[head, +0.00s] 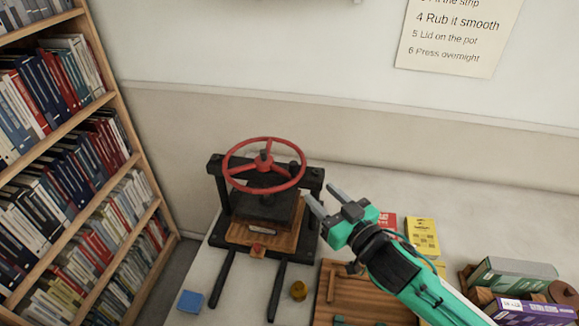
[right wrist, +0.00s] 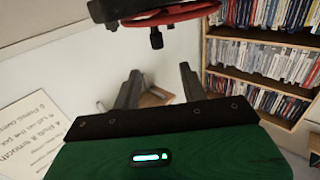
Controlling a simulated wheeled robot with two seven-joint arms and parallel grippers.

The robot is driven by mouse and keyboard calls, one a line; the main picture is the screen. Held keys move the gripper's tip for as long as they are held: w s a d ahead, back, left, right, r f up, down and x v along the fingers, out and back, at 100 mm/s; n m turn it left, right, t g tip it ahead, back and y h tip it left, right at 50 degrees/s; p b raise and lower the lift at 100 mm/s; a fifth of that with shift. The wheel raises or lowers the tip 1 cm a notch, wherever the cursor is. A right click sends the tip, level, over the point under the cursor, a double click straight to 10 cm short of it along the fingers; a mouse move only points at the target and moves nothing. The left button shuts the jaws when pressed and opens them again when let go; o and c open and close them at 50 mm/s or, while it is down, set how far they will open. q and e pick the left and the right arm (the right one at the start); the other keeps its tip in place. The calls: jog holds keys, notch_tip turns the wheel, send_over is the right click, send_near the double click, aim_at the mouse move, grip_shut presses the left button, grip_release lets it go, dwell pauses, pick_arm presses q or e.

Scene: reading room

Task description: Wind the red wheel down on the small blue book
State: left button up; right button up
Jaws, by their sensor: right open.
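A black press (head: 228,205) stands on the table with a red wheel (head: 264,166) on top. The wheel also shows at the top of the right wrist view (right wrist: 180,14). A wooden board (head: 240,236) lies in the press; a pale edge shows under the dark plate, but I cannot tell what it belongs to. A small flat blue thing (head: 190,301) lies on the table in front of the press; I cannot tell if it is the book. My right gripper (head: 323,196) is open and empty, just right of the press and apart from the wheel. My left gripper is out of view.
Two dark rails (head: 275,292) stick out from the press, with a yellowish round thing (head: 298,290) beside them. A wooden tray (head: 328,290), a yellow box (head: 423,237) and more boxes (head: 515,272) lie to the right. A bookshelf (head: 125,175) stands at left.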

aim_at(296, 170)
jog(key=p+x, duration=0.1)
jog(key=x, duration=0.3)
jog(key=p+x, duration=0.1)
jog(key=x, duration=0.4)
jog(key=f+p+x, duration=0.1)
jog(key=x, duration=0.3)
jog(key=shift+w+p, duration=0.3)
jog(key=shift+w, duration=0.1)
jog(key=shift+w+a+f, duration=0.1)
jog(key=shift+w+a, duration=0.15)
jog(key=shift+w, duration=0.1)
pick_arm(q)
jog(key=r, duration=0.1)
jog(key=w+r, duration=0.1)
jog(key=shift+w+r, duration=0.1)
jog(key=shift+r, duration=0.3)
pick_arm(e)
grip_shut()
